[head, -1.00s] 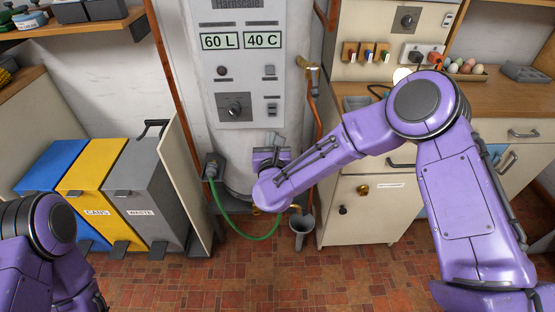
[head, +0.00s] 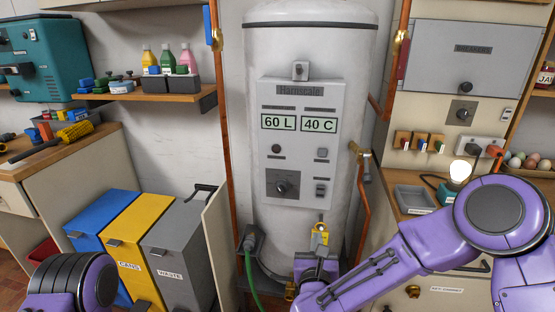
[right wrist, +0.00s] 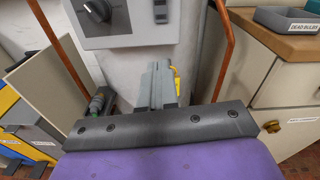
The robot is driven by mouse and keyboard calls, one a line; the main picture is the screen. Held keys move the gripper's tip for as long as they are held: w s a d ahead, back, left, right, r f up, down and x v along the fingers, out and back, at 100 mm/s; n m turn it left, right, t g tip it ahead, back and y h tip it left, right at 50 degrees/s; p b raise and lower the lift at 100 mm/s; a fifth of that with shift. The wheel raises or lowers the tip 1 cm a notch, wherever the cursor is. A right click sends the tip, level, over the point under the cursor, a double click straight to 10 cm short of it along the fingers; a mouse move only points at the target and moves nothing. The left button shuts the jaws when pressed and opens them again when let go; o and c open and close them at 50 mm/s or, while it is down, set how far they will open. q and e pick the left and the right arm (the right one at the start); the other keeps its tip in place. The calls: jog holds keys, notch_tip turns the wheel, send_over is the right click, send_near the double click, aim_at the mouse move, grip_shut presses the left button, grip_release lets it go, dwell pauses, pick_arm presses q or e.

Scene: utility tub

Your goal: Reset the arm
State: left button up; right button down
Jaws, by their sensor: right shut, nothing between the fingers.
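My right gripper (head: 316,264) is low in front of the white tank (head: 355,60), below its control panel (head: 300,165). Its purple arm comes in from the right. In the right wrist view the grey fingers (right wrist: 158,86) are together with nothing between them. A yellow fitting (head: 320,236) shows just behind the gripper; I cannot tell whether they touch. A purple link of my left arm (head: 78,284) shows at the bottom left; my left gripper is out of view.
Blue, yellow and grey bins (head: 175,250) stand at the left beside a pale panel (head: 217,235). A green hose (head: 250,275) hangs by the tank. Copper pipes (head: 364,215) run beside it. A worktop with a grey tray (head: 413,200) and a lit bulb (head: 459,172) is at the right.

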jog(key=s+d+f+n+g+y, duration=0.1)
jog(key=s+f+n+g+y, duration=0.15)
jog(key=s+f+n, duration=0.5)
jog(key=s+d+f+n+g+y, duration=0.1)
jog(key=s+d+f+n+g, duration=0.15)
jog(key=f+n, duration=0.9)
jog(key=s+d+f+n+g+h, duration=0.1)
jog(key=s+d+f+n+g, duration=0.2)
jog(key=s, duration=0.5)
jog(key=s+d+f+n+g, duration=0.2)
jog(key=s+d+f+n, duration=0.2)
jog(key=s, duration=0.4)
jog(key=s+d+f+n+g+h, duration=0.1)
jog(key=s+d+f+n+g, duration=0.2)
jog(key=s, duration=0.5)
jog(key=shift+s+d+f+n+g+h, duration=0.2)
jog(key=shift+s+d+n+g+h, duration=0.15)
jog(key=shift+d+n, duration=0.7)
jog(key=shift+w+d+m, duration=0.1)
jog(key=shift+d+m, duration=0.1)
jog(key=shift+m, duration=0.05)
